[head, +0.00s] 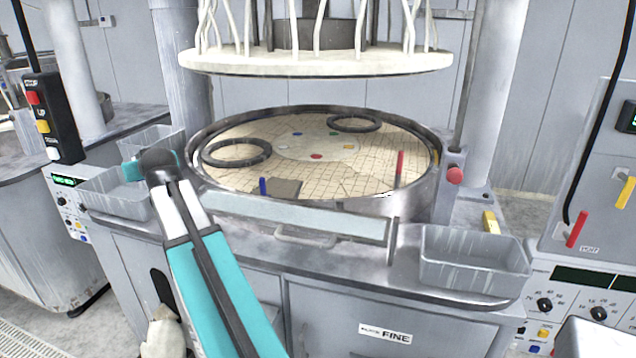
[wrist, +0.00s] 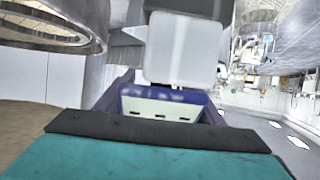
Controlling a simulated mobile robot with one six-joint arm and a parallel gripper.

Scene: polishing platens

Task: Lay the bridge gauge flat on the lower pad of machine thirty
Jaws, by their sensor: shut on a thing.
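My teal arm crosses the front of the machine in the head view. Its dark joint is beside the left clear tray, and my gripper is hidden there. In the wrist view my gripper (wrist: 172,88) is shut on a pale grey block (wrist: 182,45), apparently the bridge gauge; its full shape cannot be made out. The lower pad (head: 340,178) is a round tan grooved disc inside a metal rim. It carries two dark rings (head: 237,152) (head: 354,122) and several coloured dots. The machine's number is not readable.
The pale upper platen (head: 315,63) hangs raised above the pad. Clear trays flank the machine at left (head: 115,195) and right (head: 473,262).

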